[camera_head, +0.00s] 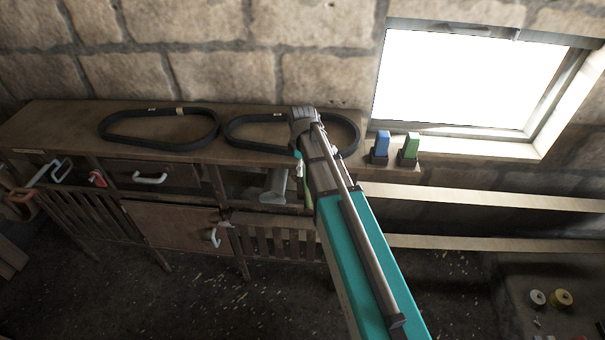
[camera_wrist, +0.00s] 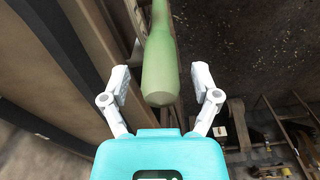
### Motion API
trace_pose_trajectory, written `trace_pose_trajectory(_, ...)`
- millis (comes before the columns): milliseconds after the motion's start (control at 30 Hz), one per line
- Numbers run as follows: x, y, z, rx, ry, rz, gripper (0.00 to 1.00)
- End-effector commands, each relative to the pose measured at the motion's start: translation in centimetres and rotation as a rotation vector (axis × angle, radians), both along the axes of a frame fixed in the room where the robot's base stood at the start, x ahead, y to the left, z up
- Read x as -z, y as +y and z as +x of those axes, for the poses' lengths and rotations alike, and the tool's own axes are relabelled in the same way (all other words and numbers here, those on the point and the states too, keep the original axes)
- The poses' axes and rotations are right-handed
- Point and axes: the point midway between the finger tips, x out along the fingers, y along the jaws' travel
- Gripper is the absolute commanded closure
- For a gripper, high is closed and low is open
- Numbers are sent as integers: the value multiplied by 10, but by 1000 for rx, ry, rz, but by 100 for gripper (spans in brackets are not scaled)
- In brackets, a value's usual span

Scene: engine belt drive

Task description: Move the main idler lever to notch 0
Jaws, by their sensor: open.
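A green, rounded handle (camera_wrist: 160,65), which I take to be the main idler lever's grip, lies between the fingers of my gripper (camera_wrist: 162,74) in the wrist view. The gripper is open, with a finger on each side of the handle and a visible gap on both sides. In the head view a bit of the green handle (camera_head: 308,193) shows beside my arm, below the bench edge. A grey bracket-like part (camera_head: 275,187) is just left of it. My arm hides much of this spot. No notch marks can be read, so the lever's notch cannot be told.
Two black belts, left (camera_head: 160,130) and right (camera_head: 250,133), lie on the long bench (camera_head: 60,120). A blue block (camera_head: 381,145) and a green block (camera_head: 410,147) stand at its right end. White handles (camera_head: 150,179) stick out in front. Spools (camera_head: 561,298) sit lower right.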

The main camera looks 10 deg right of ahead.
Motion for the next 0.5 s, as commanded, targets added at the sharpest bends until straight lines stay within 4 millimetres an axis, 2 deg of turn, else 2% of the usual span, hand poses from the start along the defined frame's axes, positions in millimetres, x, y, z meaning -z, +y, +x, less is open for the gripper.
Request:
trace_pose_trajectory(33, 7, 0, 0, 0, 0, 0, 21)
trace_pose_trajectory(200, 13, 0, 0, 0, 0, 0, 21)
trace_pose_trajectory(500, 16, 0, 0, 0, 0, 0, 21)
